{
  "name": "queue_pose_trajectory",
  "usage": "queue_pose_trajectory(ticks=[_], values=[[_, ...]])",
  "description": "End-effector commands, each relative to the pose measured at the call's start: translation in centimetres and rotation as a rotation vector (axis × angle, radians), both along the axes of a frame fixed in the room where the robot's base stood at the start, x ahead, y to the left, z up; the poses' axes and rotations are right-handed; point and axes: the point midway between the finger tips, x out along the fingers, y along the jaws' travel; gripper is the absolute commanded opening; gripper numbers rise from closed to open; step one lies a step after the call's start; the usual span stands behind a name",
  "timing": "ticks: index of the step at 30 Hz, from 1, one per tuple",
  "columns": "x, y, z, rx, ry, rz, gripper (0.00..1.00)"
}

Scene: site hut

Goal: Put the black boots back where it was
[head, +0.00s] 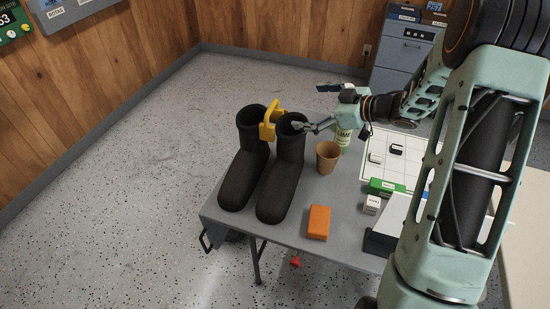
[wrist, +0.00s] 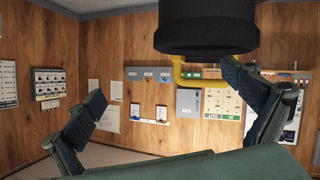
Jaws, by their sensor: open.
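The black boots stand upright side by side on the grey folding table in the head view: the left boot (head: 243,165) and the right boot (head: 285,172). A yellow clip-like handle (head: 268,120) sits between their tops. My gripper (head: 308,126) is open, with its fingers close to the right boot's upper rim; I cannot tell whether they touch it. In the wrist view, a dark round shape (wrist: 207,32), likely a boot top, shows at the upper edge, with the yellow handle (wrist: 182,74) beside it. The open fingers (wrist: 165,95) have nothing between them.
The table (head: 222,217) also holds a brown cup (head: 327,157), a green-labelled bottle (head: 343,138), an orange block (head: 318,222), a green box (head: 386,187) and a white gridded sheet (head: 410,158). A grey cabinet (head: 402,55) stands behind. Open floor lies to the left.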

Motion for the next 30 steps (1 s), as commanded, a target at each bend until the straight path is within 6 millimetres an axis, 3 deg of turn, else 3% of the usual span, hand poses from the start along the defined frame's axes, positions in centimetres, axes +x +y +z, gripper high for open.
queue_pose_trajectory(ticks=[6, 9, 17, 24, 30], values=[[-3.9, -1.0, -1.4, 0.141, 0.115, 0.133, 1.00], [-4.4, -0.3, -1.8, 0.189, 0.161, 0.188, 1.00], [-4.0, 1.4, -2.6, 0.219, 0.197, 0.223, 1.00], [-2.9, 4.9, -3.8, 0.216, 0.196, 0.222, 1.00], [-2.4, 6.2, -4.2, 0.216, 0.196, 0.220, 1.00]])
